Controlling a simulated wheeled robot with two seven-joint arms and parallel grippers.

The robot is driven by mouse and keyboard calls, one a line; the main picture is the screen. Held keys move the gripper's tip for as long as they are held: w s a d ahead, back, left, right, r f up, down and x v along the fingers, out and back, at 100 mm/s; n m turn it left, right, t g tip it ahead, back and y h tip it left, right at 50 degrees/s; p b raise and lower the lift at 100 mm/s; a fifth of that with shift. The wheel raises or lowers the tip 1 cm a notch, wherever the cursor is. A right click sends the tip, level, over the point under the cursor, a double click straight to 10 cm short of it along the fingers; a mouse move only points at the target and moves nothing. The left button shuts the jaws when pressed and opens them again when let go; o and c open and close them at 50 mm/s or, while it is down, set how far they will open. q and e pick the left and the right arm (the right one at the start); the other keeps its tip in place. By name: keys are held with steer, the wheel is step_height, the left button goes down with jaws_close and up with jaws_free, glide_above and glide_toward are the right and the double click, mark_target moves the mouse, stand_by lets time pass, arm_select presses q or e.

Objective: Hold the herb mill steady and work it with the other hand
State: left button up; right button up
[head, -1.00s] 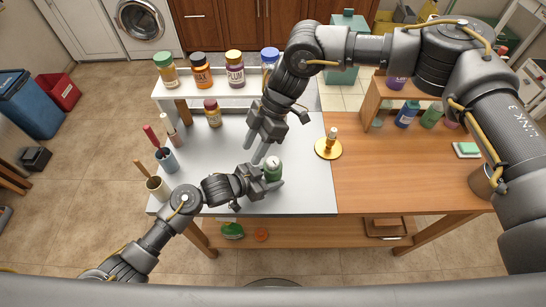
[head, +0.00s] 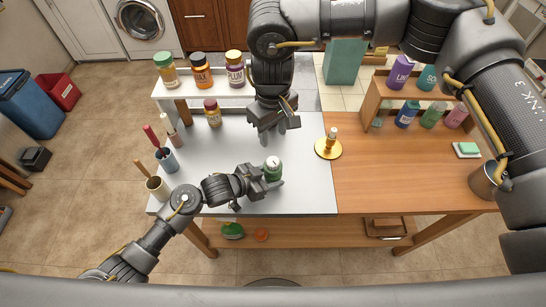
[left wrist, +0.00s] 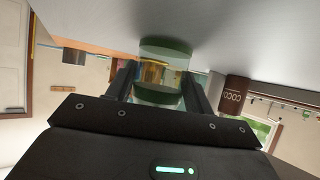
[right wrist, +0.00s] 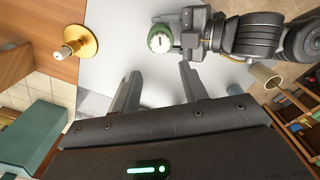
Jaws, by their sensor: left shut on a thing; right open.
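The herb mill (head: 273,164) is a small green-banded cylinder with a pale round top. It stands upright on the white part of the table. My left gripper (head: 270,180) is shut on the mill from the left side. In the left wrist view the mill (left wrist: 165,70) shows a clear middle between green bands, between the fingers (left wrist: 160,88). In the right wrist view the mill's top (right wrist: 160,38) has a dark mark on it. My right gripper (head: 275,130) is open and empty, behind and above the mill, fingers apart (right wrist: 158,85).
A shelf (head: 215,93) with several capped jars stands at the back left. Cups with utensils (head: 158,185) line the left edge. A brass candlestick-like stand (head: 329,146) is right of the mill. A wooden shelf (head: 372,100) with bottles stands back right. The wooden tabletop (head: 400,180) is mostly clear.

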mark_target(273, 161)
step_height(273, 161, down, 12)
steer(key=shift+r, duration=0.15)
stand_by(0.4)
steer(key=c, duration=0.7)
